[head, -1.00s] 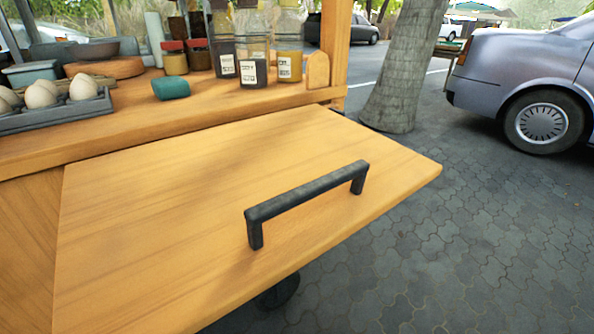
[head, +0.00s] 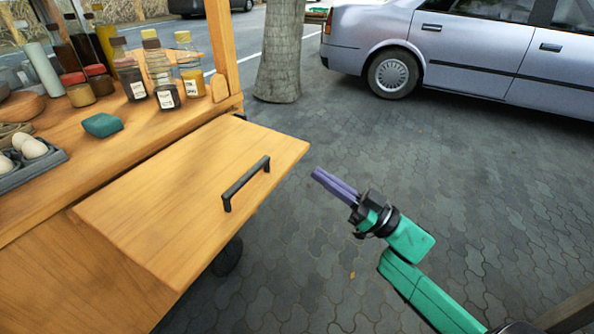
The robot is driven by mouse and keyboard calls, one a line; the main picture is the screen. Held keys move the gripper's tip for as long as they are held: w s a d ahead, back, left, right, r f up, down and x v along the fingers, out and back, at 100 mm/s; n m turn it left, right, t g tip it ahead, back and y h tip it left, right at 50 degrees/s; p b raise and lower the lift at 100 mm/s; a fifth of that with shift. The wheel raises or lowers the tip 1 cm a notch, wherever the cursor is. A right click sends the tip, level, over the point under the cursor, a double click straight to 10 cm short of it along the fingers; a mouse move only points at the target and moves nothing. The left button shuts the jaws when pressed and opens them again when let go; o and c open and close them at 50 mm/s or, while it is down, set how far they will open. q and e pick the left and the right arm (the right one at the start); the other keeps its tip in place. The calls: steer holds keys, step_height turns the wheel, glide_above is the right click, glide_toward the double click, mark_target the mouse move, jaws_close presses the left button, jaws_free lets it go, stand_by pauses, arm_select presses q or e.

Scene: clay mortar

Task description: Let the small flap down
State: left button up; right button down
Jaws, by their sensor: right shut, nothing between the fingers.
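The small flap (head: 180,200) is a light wooden panel on the side of the wooden cart. It stands out from the counter edge, roughly level. A dark bar handle (head: 246,184) is fixed on its upper face near the outer edge. My right gripper (head: 316,174) is to the right of the flap's outer corner, apart from it and from the handle. Its purple fingers are together and empty, pointing left toward the flap. My left gripper is not in view.
A dark wheel (head: 228,257) shows below the flap. A tree trunk (head: 279,50) and a silver car (head: 440,45) stand behind. The pavement (head: 300,270) right of the flap is clear.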

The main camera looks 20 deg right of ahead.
steer(key=x, duration=0.8)
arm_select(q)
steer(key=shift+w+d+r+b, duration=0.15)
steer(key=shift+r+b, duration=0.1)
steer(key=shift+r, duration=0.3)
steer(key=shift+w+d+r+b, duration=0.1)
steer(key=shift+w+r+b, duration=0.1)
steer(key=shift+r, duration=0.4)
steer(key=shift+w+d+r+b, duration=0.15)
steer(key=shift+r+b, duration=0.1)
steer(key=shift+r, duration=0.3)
arm_select(e)
steer(key=shift+f, duration=2.05)
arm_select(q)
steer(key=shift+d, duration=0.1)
arm_select(e)
steer(key=shift+f, duration=0.1)
